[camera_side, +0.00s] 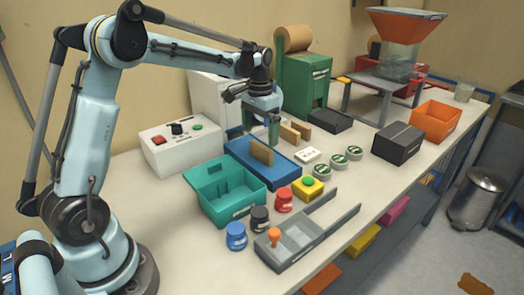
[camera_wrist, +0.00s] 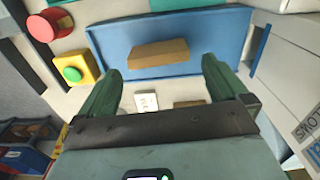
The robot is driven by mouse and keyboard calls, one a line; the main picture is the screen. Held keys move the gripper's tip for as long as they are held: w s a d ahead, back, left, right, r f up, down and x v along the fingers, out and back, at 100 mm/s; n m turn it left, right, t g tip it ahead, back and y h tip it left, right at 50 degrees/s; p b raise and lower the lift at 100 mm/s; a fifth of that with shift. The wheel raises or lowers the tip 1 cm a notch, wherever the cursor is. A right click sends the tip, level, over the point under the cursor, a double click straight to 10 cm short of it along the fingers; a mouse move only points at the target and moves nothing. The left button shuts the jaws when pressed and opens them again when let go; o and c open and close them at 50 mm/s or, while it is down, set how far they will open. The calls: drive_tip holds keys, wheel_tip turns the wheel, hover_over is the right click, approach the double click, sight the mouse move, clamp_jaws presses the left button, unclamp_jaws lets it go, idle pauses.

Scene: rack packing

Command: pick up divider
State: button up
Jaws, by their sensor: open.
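A brown divider (camera_side: 261,152) stands upright in the blue tray (camera_side: 237,150). In the wrist view, the same brown divider (camera_wrist: 158,53) lies across the middle of the blue tray (camera_wrist: 110,40), beyond the fingertips. My gripper (camera_side: 261,128) is above the tray, its fingers pointing down. In the wrist view, my gripper (camera_wrist: 161,70) is open, with nothing between its fingers. Two more brown pieces, one (camera_side: 290,133) and another (camera_side: 302,129), stand just behind the tray in the side view. One brown piece (camera_wrist: 188,103) is partly hidden behind my gripper in the wrist view.
A teal open box (camera_side: 225,193) stands close to the tray's front left. A white card (camera_side: 308,155), a yellow box with a green button (camera_side: 308,188) and several round green-topped pots (camera_side: 338,161) are on the right. A green machine (camera_side: 303,85) stands behind.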

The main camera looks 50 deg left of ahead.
sight(261, 145)
drive_tip(key=shift+w+d+f, duration=0.1)
drive_tip(key=shift+f, duration=2.8)
drive_tip(key=shift+c, duration=0.2)
drive_tip(key=c, duration=0.7)
